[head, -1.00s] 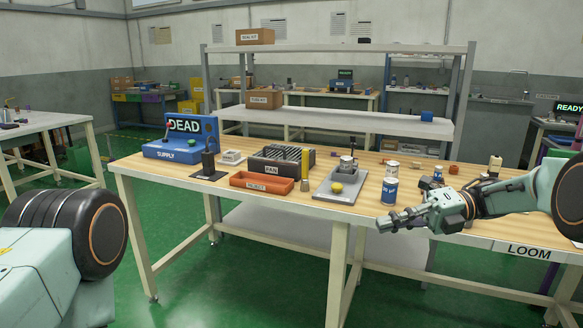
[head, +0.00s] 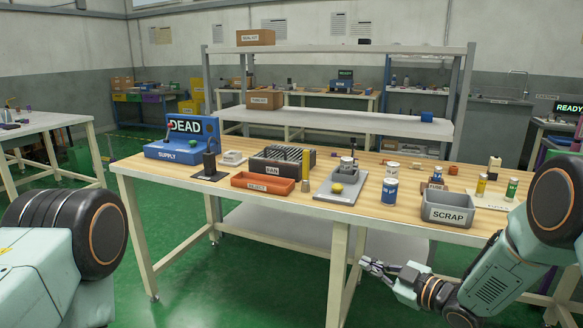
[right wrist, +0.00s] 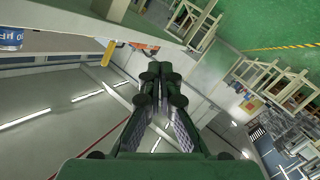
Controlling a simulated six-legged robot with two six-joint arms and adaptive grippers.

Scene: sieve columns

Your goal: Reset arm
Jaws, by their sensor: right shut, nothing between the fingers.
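My right gripper (head: 372,264) is in the head view at the lower right, in front of the workbench's front edge and below its top. It is shut and empty. Its two fingers (right wrist: 158,82) lie close together in the right wrist view, with nothing between them. My right arm comes in from the right edge and bends down and left. At the left of the head view a teal part of my body with a black ribbed joint shows. My left gripper is not in view.

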